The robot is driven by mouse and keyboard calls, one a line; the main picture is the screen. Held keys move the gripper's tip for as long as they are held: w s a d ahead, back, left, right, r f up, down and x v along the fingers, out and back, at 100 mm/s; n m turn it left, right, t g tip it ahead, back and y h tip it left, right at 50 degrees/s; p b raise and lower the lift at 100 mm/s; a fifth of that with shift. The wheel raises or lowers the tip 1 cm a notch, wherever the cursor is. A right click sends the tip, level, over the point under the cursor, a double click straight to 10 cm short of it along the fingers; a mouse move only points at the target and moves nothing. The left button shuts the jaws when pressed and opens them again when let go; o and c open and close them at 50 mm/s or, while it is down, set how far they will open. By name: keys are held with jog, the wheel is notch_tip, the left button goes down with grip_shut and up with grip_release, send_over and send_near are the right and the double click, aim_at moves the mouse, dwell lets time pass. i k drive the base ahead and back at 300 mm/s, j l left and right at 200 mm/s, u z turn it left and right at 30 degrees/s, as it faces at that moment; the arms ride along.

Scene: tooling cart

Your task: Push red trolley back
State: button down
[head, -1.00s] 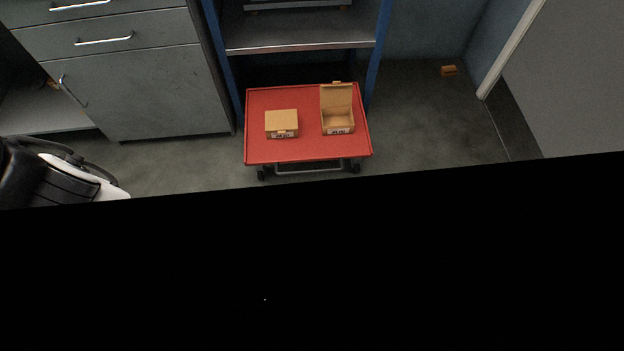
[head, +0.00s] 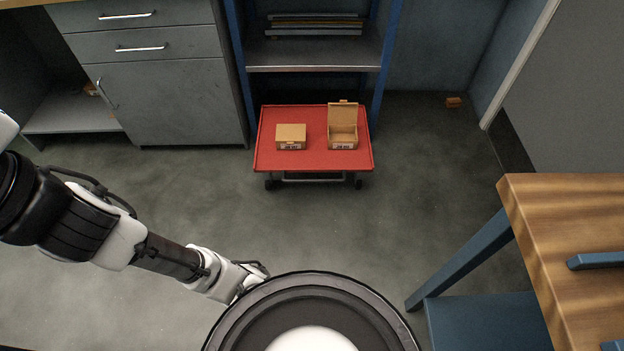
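The red trolley (head: 315,163) stands on the floor in front of the blue-framed shelf, its back part close to or just under the lower shelf board. A grey bar handle or frame shows under its front edge, between dark wheels. Two cardboard boxes ride on it: a closed box (head: 291,136) on the left and a box with its lid up (head: 343,132) on the right. My arm reaches in from the left, well short of the trolley. My gripper (head: 258,270) is low, just behind my round base top, which hides part of it. Its fingers cannot be made out.
The shelf (head: 315,56) is at the back, with grey drawers (head: 165,92) to its left. A wooden-topped table (head: 560,240) with blue legs stands at the right front. A small orange-brown box (head: 453,102) lies by the right wall. Floor between me and the trolley is clear.

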aim_at(317, 157)
jog(key=i, duration=1.2)
